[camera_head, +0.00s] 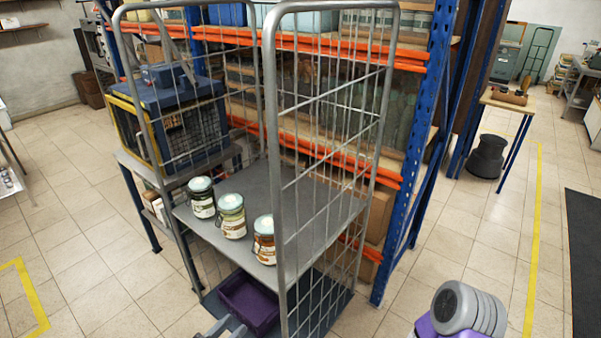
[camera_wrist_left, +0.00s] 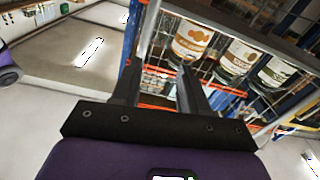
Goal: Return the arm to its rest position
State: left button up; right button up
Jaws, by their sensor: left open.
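My left gripper (camera_head: 222,327) shows at the bottom edge of the head view, in front of the roll cage and below the shelf's front edge. In the left wrist view its two fingers (camera_wrist_left: 159,68) are apart with nothing between them. Three lidded jars stand upright in a row on the cage shelf: a left jar (camera_head: 202,203), a middle jar (camera_head: 232,222) and a right jar (camera_head: 264,246). The left wrist view shows jars beyond the fingers at upper right, the nearest with an orange-marked label (camera_wrist_left: 190,42). My right gripper is not seen.
The grey shelf (camera_head: 270,192) sits between the cage's wire side panels (camera_head: 325,150). A blue and orange rack stands behind. A table with a dark wire-sided box (camera_head: 190,140) is at left. Tiled floor at lower left is clear.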

pick_arm(q)
jog(key=s+d+f+n+g+y, duration=0.1)
jog(key=d+f+n+g+y, duration=0.4)
jog(key=f, duration=0.7)
jog(key=s+d+f+n+g+p, duration=0.1)
jog(key=s+f+g, duration=0.3)
jog(key=s, duration=0.2)
jog(key=s+d+f+n+g+y+p, duration=0.1)
jog(key=s+d+f+n+g, duration=0.1)
jog(key=s+g, duration=0.3)
jog(key=shift+s+f+y, duration=0.3)
jog(key=shift+s+f, duration=0.55)
jog(key=shift+s, duration=0.35)
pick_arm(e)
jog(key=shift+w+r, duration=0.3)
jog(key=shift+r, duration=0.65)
